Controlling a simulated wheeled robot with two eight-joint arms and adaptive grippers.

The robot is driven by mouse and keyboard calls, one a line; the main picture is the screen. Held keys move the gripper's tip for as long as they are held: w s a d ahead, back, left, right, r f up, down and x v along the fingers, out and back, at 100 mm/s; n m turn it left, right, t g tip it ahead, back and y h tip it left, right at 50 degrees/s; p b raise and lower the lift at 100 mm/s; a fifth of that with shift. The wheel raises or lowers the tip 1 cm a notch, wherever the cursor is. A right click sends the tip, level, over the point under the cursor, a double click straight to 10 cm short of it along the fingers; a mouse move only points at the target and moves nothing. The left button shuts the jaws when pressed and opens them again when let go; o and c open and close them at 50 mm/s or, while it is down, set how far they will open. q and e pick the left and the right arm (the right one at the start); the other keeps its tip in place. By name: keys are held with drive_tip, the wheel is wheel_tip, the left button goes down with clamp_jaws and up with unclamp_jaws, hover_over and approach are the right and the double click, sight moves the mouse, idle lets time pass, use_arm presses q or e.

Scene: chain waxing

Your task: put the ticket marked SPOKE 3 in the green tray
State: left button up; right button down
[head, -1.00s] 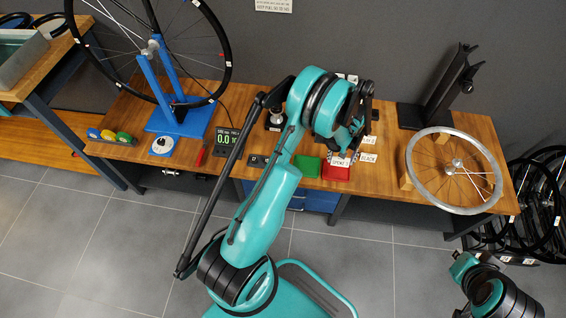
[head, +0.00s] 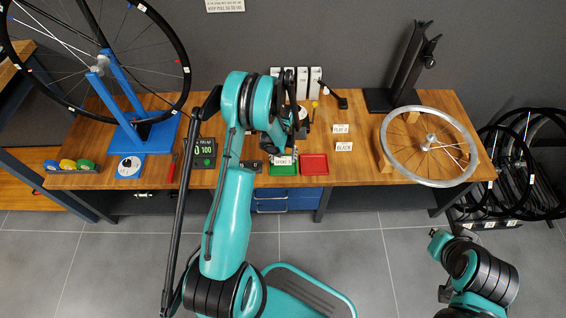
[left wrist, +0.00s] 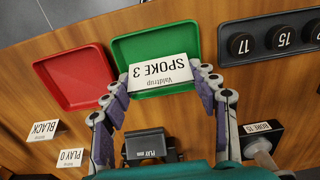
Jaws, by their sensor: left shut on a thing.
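The SPOKE 3 ticket (left wrist: 160,72) is a white card with black print. Whether the card touches the tray floor I cannot tell. In the head view the ticket (head: 283,160) shows below my left gripper (head: 280,150), over the green tray (head: 284,170). My right arm shows at the lower right of the head view, away from the bench, but its fingers cannot be made out.
The red tray (head: 314,164) is empty beside the green one. Tickets marked PLAY 0 (head: 341,129) and BLACK (head: 344,146) stand to its right. A wheel (head: 429,146) lies on wooden blocks farther right. A display (head: 203,151) stands left of the trays.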

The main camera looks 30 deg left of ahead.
sight(283, 161)
use_arm(q)
wheel_tip(283, 161, down, 3)
drive_tip(key=shift+f+b, duration=0.1)
drive_tip(key=shift+b, duration=0.5)
drive_tip(key=o, duration=0.7)
